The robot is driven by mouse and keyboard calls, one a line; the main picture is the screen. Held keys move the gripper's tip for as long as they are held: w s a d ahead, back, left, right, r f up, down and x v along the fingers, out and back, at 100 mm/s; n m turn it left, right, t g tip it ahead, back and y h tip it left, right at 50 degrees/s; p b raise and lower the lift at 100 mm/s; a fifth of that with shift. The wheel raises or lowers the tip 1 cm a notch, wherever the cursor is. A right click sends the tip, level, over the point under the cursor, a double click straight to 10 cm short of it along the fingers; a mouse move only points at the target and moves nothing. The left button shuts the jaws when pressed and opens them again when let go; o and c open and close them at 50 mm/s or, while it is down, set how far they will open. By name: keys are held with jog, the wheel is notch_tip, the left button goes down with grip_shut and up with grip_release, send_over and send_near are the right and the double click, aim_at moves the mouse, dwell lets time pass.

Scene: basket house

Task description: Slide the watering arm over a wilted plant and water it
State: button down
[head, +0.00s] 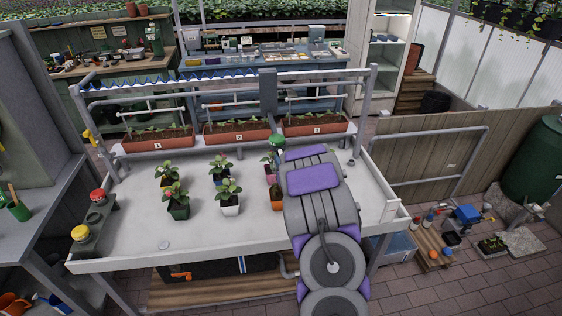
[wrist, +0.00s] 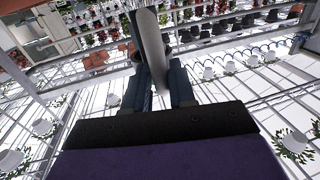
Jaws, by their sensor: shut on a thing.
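In the wrist view my gripper (wrist: 163,70) is shut on a pale grey curved bar (wrist: 151,42), which sits between its two dark fingers. In the head view my arm hides the fingers. A tall grey carriage (head: 268,92), apparently the watering arm, hangs on the rail (head: 190,81) behind the table. A green knob-like part (head: 277,140) shows beside my arm's far end. Potted plants stand on the white table: one in a dark green pot (head: 178,207), one in a white pot (head: 230,206), and others behind. I cannot tell clearly which is wilted.
Numbered planters 1 (head: 157,141), 2 (head: 238,134) and 3 (head: 316,126) line the table's back. Red (head: 97,195) and yellow (head: 80,232) buttons are at its left end. A frame post (head: 364,105) stands at right. The front left table top (head: 130,230) is mostly clear.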

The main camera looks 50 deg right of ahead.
jog(key=c, duration=1.4)
grip_release()
jog(key=shift+r, duration=0.15)
jog(key=shift+o, duration=1.2)
jog(key=shift+d, duration=0.15)
jog(key=p+v, duration=0.8)
jog(key=v, duration=0.9)
jog(key=shift+p, duration=0.4)
jog(key=shift+s, duration=0.1)
